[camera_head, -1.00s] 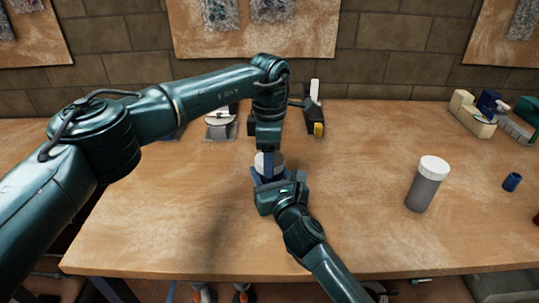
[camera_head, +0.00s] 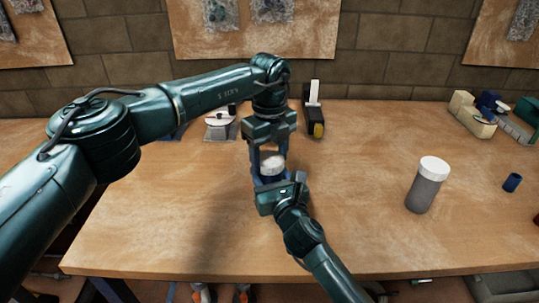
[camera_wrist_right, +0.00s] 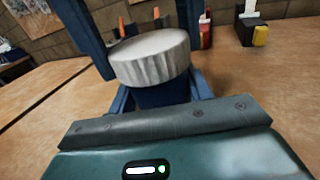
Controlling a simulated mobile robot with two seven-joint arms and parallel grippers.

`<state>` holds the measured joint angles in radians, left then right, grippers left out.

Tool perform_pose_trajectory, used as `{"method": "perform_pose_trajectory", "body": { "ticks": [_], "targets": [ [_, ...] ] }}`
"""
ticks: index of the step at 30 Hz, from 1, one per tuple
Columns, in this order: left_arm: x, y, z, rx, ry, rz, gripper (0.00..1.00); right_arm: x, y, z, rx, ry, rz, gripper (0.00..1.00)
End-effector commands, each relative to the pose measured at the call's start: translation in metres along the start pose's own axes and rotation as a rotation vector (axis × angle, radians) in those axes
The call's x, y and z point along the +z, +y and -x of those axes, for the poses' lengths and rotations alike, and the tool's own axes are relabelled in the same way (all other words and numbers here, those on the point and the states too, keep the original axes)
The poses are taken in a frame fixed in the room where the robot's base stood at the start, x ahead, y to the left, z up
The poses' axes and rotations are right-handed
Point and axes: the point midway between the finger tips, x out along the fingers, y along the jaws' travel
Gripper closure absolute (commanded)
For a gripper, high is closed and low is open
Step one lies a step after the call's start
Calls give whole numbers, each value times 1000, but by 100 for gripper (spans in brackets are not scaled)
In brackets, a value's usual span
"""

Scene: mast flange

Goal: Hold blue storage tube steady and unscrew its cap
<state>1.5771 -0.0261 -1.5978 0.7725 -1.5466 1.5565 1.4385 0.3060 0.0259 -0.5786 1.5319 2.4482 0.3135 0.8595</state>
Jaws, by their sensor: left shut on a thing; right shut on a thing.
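The blue storage tube (camera_head: 270,181) stands upright near the middle of the table, mostly hidden by my grippers. Its white ribbed cap (camera_head: 272,163) sits on top; in the right wrist view the cap (camera_wrist_right: 150,58) shows clearly above the dark blue tube body (camera_wrist_right: 163,95). My left gripper (camera_head: 269,160) points straight down from above, its two blue fingers shut on the cap from opposite sides. My right gripper (camera_head: 268,182) reaches in from the front and is shut on the tube body below the cap. Its fingers (camera_wrist_right: 162,92) flank the tube in the right wrist view.
A grey bottle with a white lid (camera_head: 427,186) and a small blue cylinder (camera_head: 512,182) stand to the right. A black and yellow item (camera_head: 315,112) and a white round dish (camera_head: 220,118) are behind. A cream block (camera_head: 471,114) is at back right. The front left table is clear.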

Motion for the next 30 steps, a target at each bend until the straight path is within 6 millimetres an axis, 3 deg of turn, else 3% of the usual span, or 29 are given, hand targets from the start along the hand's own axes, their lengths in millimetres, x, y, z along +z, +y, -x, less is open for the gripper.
{"method": "perform_pose_trajectory", "body": {
  "ticks": [6, 10, 30],
  "targets": [
    [0, 0, 1, 0, 1, 417, 69, -1, -1, 0, -2, 2, 0, 100],
    [0, 0, 1, -1, 1, 545, 69, -1, -1, 0, -2, 2, 1, 100],
    [0, 0, 2, -1, 1, 537, 69, -1, -1, 0, -1, 2, 1, 100]
  ]
}}
